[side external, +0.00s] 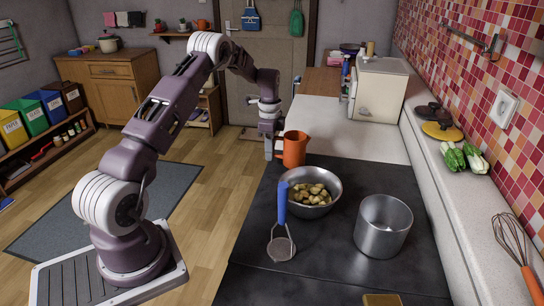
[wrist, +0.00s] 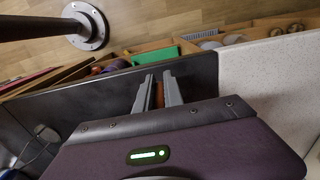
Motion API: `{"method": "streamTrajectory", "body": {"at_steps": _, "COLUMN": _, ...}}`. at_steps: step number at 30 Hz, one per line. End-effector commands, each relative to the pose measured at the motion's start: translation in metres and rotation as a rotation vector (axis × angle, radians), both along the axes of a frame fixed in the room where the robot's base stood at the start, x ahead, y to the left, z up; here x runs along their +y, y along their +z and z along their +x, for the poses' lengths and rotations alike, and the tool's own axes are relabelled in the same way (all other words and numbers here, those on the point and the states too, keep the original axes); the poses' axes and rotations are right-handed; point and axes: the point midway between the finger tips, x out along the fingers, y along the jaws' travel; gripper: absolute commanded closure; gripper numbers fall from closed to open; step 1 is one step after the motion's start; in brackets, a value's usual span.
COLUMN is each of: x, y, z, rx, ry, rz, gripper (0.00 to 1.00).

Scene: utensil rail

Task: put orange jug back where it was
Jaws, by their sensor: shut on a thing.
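The orange jug (side external: 294,150) is upright at the far left end of the dark counter (side external: 330,250) in the side view. My gripper (side external: 271,150) is at the jug's left side, shut on it. In the wrist view my gripper's two fingers (wrist: 158,92) are close together with a sliver of the orange jug (wrist: 160,96) between them. The rest of the jug is hidden there. I cannot tell whether the jug's base touches the counter.
A metal bowl of chopped pieces (side external: 322,183), a blue-handled utensil (side external: 282,205) and a steel pot (side external: 383,225) stand nearer on the dark counter. A cream box-like appliance (side external: 380,88) stands behind. A whisk (side external: 515,240) and vegetables (side external: 465,158) lie on the right ledge.

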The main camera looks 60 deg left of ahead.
Motion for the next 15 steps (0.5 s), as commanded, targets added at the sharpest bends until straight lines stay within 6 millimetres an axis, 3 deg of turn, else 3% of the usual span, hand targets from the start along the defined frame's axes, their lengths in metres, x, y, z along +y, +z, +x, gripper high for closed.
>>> {"method": "streamTrajectory", "body": {"at_steps": 3, "x": -0.0002, "y": -0.0169, "z": -0.0004, "rx": 0.001, "ry": -0.001, "rz": 0.0, "gripper": 1.0}}
{"method": "streamTrajectory", "body": {"at_steps": 12, "x": 0.0, "y": -0.0192, "z": -0.0002, "rx": 0.0, "ry": -0.001, "rz": 0.0, "gripper": 1.0}}
{"method": "streamTrajectory", "body": {"at_steps": 13, "x": 0.0001, "y": -0.0188, "z": -0.0001, "rx": -0.001, "ry": -0.001, "rz": 0.001, "gripper": 0.82}}
{"method": "streamTrajectory", "body": {"at_steps": 15, "x": 0.0, "y": -0.0187, "z": -0.0002, "rx": -0.001, "ry": -0.001, "rz": 0.001, "gripper": 0.68}}
